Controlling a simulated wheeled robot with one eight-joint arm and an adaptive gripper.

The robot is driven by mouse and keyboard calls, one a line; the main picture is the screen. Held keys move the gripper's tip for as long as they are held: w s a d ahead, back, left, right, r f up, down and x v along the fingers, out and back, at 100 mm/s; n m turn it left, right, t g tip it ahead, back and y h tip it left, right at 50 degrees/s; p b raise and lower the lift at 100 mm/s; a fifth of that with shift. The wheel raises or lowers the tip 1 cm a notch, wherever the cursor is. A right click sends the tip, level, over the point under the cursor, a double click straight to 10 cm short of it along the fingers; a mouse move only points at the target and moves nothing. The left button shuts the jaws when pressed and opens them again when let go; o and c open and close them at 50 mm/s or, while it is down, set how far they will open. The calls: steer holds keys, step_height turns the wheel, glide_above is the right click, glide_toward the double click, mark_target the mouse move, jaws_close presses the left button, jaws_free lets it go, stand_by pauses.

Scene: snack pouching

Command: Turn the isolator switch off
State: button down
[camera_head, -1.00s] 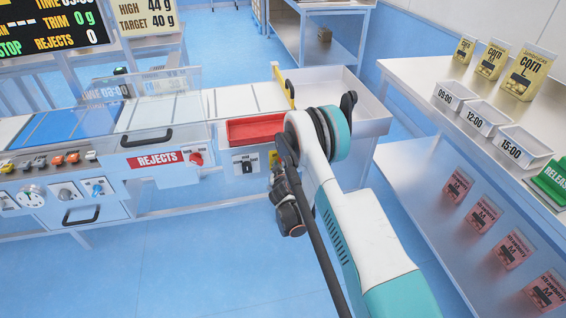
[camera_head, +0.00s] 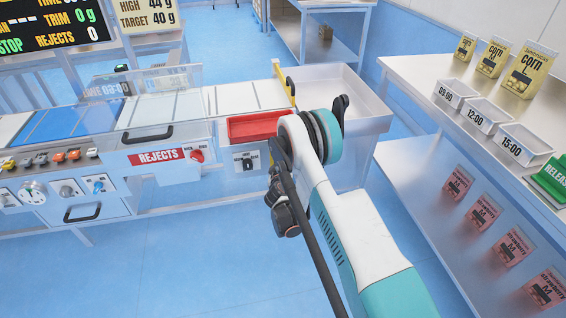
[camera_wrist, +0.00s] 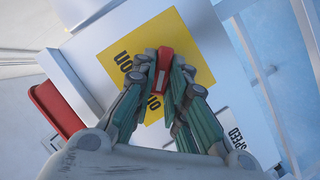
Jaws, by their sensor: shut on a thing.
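The isolator switch has a yellow plate (camera_wrist: 190,48) on a pale panel in the wrist view, with black lettering including "ON" at its left. Its red handle (camera_wrist: 163,68) stands out from the plate, running roughly up and down the picture. My gripper (camera_wrist: 160,62) has its fingers closed on both sides of the red handle. In the head view my arm's end covers the switch and the fingers.
A red tray (camera_head: 254,127) sits above the panel beside a knob plate (camera_head: 246,162). A white bin (camera_head: 345,90) lies behind my wrist. A steel table (camera_head: 420,95) with labelled tubs stands at the right.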

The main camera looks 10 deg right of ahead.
steer(key=shift+w+r, duration=0.1)
steer(key=c, duration=1.6)
jaws_free()
steer(key=shift+d, duration=0.1)
